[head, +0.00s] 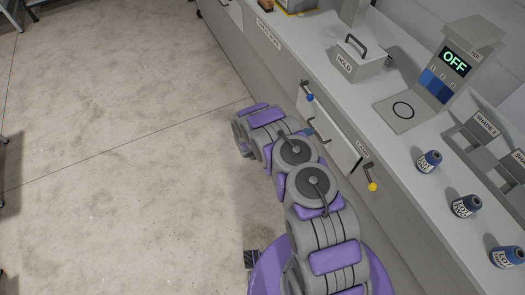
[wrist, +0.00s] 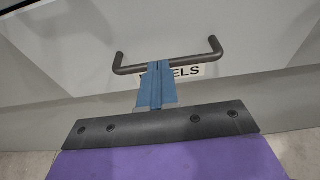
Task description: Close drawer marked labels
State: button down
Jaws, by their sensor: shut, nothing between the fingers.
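The drawer marked labels fills the wrist view as a pale grey front (wrist: 240,88). Its dark bar handle (wrist: 196,64) runs across the upper middle. The printed label (wrist: 192,71) is partly covered by my fingers; only its last letters read clearly. My gripper (wrist: 158,66) is shut and empty, its blue fingertips over the middle of the handle bar. I cannot tell whether they touch it. In the head view a pale drawer part (head: 335,136) shows beside my arm at the counter front; my arm hides much of it, so how far it stands out is unclear.
Levers with a blue knob (head: 309,97) and a yellow knob (head: 372,186) stick out from the counter front. The floor (head: 120,150) to the left is clear.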

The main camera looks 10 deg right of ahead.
jog(key=shift+w+d+r, duration=0.1)
jog(key=shift+w+d, duration=0.05)
jog(key=shift+d, duration=0.25)
jog(key=shift+w+d+r, duration=0.1)
jog(key=shift+w+d, duration=0.05)
jog(key=shift+d, duration=0.25)
jog(key=p+v, duration=0.2)
jog(key=v, duration=1.2)
jog(key=shift+f+p, duration=0.25)
jog(key=shift+p, duration=0.1)
jog(key=shift+s+a, duration=0.1)
